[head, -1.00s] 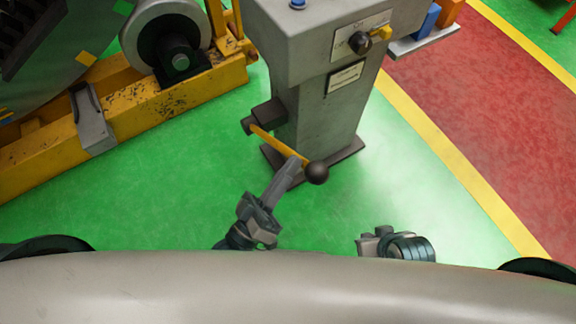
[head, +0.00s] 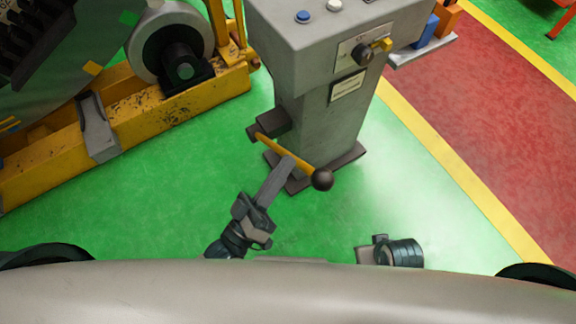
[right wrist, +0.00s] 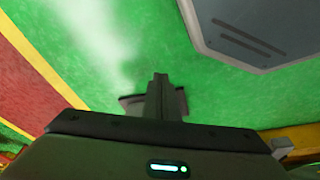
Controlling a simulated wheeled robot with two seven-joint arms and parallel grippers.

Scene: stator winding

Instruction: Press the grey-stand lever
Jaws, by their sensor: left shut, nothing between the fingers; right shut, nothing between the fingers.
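The grey stand (head: 325,125) is a tall pedestal with a lever (head: 273,146) low on its left side. The lever is a yellow rod sloping down to the right, ending in a dark ball knob (head: 322,180). My left gripper (head: 287,162) is shut and empty, with its fingertips at the rod between pivot and knob. They overlap the rod in the picture; I cannot tell whether they touch it. My right gripper is shut and empty over green floor in the right wrist view (right wrist: 160,82). In the head view only its wrist part shows, low and right of the knob.
A yellow, worn machine frame (head: 130,125) with a large roller (head: 170,45) stands to the left. Green floor is free around the lever; a yellow line (head: 440,150) and red lane lie right.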

